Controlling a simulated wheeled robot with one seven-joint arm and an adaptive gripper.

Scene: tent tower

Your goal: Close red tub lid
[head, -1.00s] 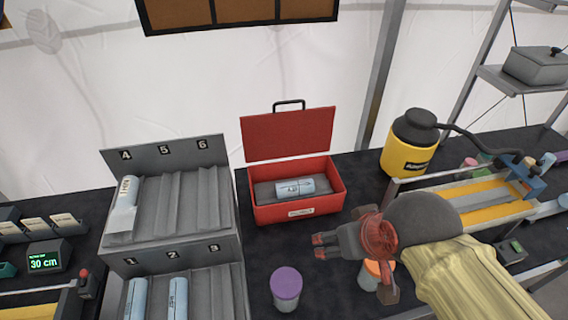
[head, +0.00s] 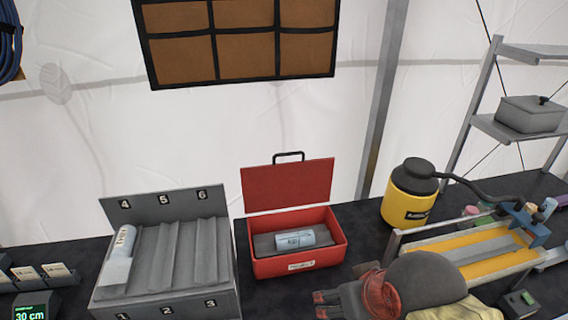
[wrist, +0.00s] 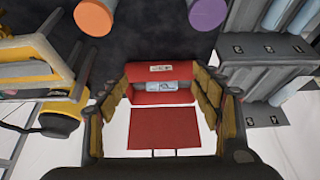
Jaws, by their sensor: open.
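The red tub (head: 298,260) stands on the dark table with its red lid (head: 288,186) raised upright at the back. The lid has a dark handle on its top edge. A pale blue labelled cylinder (head: 295,239) lies inside the tub on a grey liner. In the wrist view the tub (wrist: 160,98) and its lid (wrist: 158,128) show between the fingers. My gripper (head: 318,304) is in front of the tub, to the right in the head view, apart from it. Its fingers (wrist: 158,118) are spread and empty.
A grey numbered rack (head: 170,250) with a cylinder stands left of the tub. A yellow and black canister (head: 411,193) and a yellow-grey trough (head: 490,255) are to the right. Orange (wrist: 94,17) and purple (wrist: 206,13) capped jars show in the wrist view.

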